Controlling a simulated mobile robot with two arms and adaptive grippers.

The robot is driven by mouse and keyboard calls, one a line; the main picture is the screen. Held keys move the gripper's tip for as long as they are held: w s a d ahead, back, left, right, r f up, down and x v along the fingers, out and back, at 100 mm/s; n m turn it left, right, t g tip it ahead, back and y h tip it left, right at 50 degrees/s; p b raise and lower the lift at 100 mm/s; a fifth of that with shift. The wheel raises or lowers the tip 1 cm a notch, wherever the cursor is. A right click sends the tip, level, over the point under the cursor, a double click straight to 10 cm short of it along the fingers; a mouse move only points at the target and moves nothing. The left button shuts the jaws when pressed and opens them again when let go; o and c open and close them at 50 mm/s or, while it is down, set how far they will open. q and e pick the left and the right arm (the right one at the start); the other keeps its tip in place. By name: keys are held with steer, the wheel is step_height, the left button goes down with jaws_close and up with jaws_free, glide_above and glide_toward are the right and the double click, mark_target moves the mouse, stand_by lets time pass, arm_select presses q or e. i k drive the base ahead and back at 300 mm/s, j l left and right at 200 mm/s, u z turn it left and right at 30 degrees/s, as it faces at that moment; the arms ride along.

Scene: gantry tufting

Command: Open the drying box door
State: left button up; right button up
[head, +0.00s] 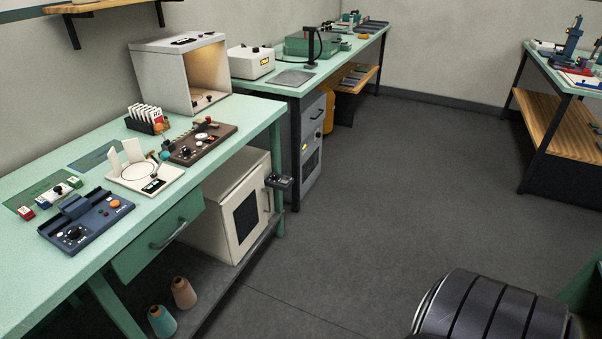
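A cream box with a dark window in its door, which looks like the drying box (228,202), stands on the low shelf under the green bench at the left. Its door (246,217) faces right toward the open floor and looks shut. A slim upright handle (266,198) is on the far side of the door. A small dark control unit (280,181) sits by the bench's end leg near the box's upper far corner. Neither of my grippers is in view.
The green bench (235,115) carries devices, a card rack and a lit open-fronted box (185,75). A drawer (160,238) hangs beside the cream box. Two yarn cones (183,292) (162,321) are below. A grey cabinet (312,135) stands beyond. The central floor (380,200) is clear.

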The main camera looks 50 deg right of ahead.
mark_target(243, 212)
steer(key=z, duration=1.05)
steer(key=i+l+u, duration=0.25)
steer(key=i+l, duration=0.2)
